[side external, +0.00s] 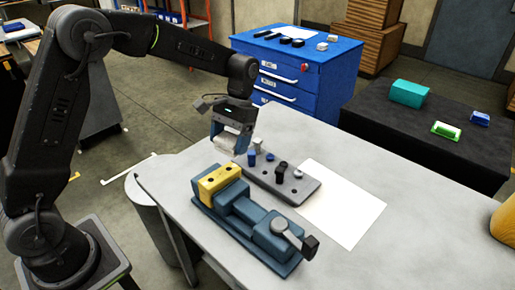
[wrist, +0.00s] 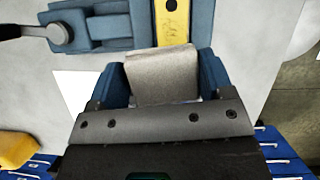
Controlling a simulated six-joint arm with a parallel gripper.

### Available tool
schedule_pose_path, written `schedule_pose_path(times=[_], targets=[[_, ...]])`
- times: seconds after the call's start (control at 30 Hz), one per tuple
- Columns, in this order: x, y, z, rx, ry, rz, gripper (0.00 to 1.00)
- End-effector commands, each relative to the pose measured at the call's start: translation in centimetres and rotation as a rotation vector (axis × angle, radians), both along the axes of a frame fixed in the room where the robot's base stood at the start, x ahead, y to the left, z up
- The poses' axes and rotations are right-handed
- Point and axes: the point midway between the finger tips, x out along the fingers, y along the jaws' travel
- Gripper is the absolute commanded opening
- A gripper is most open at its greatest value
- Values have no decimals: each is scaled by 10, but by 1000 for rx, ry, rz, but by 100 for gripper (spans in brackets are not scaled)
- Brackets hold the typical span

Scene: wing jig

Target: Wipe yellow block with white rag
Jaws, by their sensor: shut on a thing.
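The yellow block (side external: 219,181) is clamped in the blue-grey vise (side external: 247,212) on the light table, with dark holes in its top. In the wrist view the block (wrist: 172,22) is at the top, just beyond the rag. My gripper (side external: 229,140) is shut on the white rag (side external: 227,144), above the table and behind the block in the side view. In the wrist view the rag (wrist: 162,76) hangs between the blue fingers of my gripper (wrist: 158,80) and its far edge overlaps the block's near end. I cannot tell if they touch.
A grey holder (side external: 278,178) with several small blue, black and white pegs stands close beside the vise. A white sheet (side external: 342,205) lies right of it. The vise handle (side external: 300,241) sticks out at the front right.

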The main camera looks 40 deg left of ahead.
Motion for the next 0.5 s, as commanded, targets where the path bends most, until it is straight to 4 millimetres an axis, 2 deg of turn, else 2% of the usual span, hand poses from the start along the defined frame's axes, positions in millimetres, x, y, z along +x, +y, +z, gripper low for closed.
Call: schedule_pose_path(times=[0.23,0.5], targets=[[-12,13,5,-1,1,-119,55],[-12,13,-13,-2,2,-119,55]])
